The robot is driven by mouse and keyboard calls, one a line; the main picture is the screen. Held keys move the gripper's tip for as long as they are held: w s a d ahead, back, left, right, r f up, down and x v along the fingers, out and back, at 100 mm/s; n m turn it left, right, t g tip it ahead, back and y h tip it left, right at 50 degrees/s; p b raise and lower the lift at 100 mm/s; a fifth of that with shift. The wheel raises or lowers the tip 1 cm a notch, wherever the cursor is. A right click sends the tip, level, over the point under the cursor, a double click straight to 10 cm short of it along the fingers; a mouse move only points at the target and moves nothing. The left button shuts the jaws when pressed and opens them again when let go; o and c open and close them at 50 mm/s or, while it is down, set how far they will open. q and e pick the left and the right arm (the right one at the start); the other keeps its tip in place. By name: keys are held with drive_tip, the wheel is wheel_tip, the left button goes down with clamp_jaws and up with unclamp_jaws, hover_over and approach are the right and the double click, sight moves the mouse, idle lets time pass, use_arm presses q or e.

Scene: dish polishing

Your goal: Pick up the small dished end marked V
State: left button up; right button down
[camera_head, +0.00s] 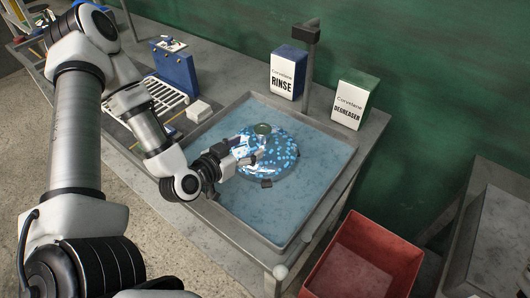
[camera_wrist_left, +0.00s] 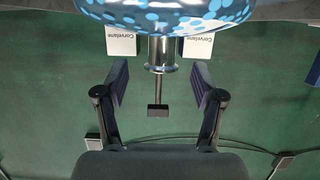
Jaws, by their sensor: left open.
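A dished end (camera_head: 283,150) with blue and white speckles sits dome up in the sink. No letter V is readable on it. A short stub with a dark round top (camera_head: 262,129) stands on the dome. In the left wrist view the speckled dome (camera_wrist_left: 160,14) fills the top edge, with a shiny metal stub (camera_wrist_left: 161,52) extending from it between the fingers. My left gripper (camera_head: 250,158) is open and empty at the left side of the dome, partly covering it. The left wrist view shows its two fingers wide apart (camera_wrist_left: 160,88). My right gripper is out of view.
The sink (camera_head: 240,228) holds bluish water. RINSE (camera_head: 285,78) and DEGREASER (camera_head: 350,103) boxes stand behind it beside a dark-headed post (camera_head: 308,62). A white rack (camera_head: 160,97) and blue case (camera_head: 178,70) are at left. A red bin (camera_head: 360,262) stands front right.

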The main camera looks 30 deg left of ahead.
sight(258, 138)
use_arm(q)
drive_tip(key=b+x, duration=0.2)
drive_tip(key=x, duration=0.1)
drive_tip(key=shift+s+d+f, duration=0.1)
drive_tip(key=shift+s+f, duration=0.05)
drive_tip(key=shift+f, duration=0.05)
drive_tip(key=shift+w+r+p, duration=0.15)
drive_tip(key=shift+w+p, duration=0.05)
drive_tip(key=shift+w, duration=0.25)
drive_tip(key=shift+w+r+p, duration=0.15)
drive_tip(key=shift+w+r, duration=0.05)
drive_tip(key=shift+w, duration=0.25)
drive_tip(key=x, duration=0.3)
drive_tip(key=shift+f, duration=0.1)
drive_tip(key=shift+w+f, duration=0.15)
drive_tip(key=shift+w, duration=0.25)
drive_tip(key=shift+s, duration=0.1)
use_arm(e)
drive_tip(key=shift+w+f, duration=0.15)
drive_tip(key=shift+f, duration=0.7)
use_arm(q)
drive_tip(key=shift+s, duration=0.1)
drive_tip(key=c, duration=0.5)
clamp_jaws()
